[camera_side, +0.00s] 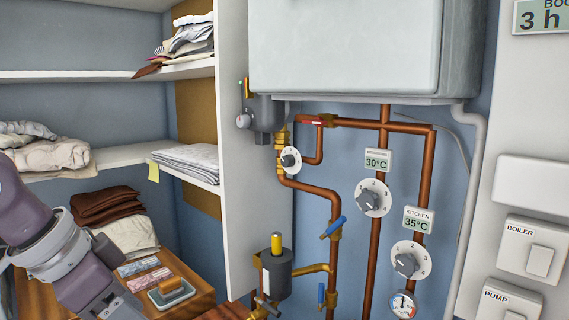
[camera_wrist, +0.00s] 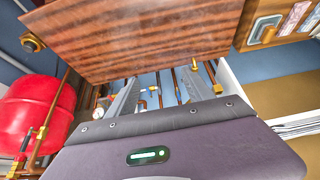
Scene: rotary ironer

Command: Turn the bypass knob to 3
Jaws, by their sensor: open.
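No knob in view carries a readable bypass label. A small white dial with a grey knob (camera_side: 290,160) sits on the copper pipe below the boiler; its marks are too small to read. Two larger dials are labelled: the bedrooms knob (camera_side: 371,199) under a 30°C display and the kitchen knob (camera_side: 406,264) under a 35°C display. My gripper (camera_wrist: 160,92) is open in the wrist view, its two grey fingers apart with nothing seen held between them. In the side view my arm is at the lower left, away from all dials, and its fingertips are not clearly seen.
Copper pipes (camera_side: 334,262) run below the white boiler (camera_side: 345,45), with blue-handled valves (camera_side: 333,227) and a pump-like unit (camera_side: 277,271). A white shelf panel (camera_side: 233,130) stands between the laundry shelves and pipes. A red tank (camera_wrist: 35,105) and wooden board (camera_wrist: 140,35) show in the wrist view.

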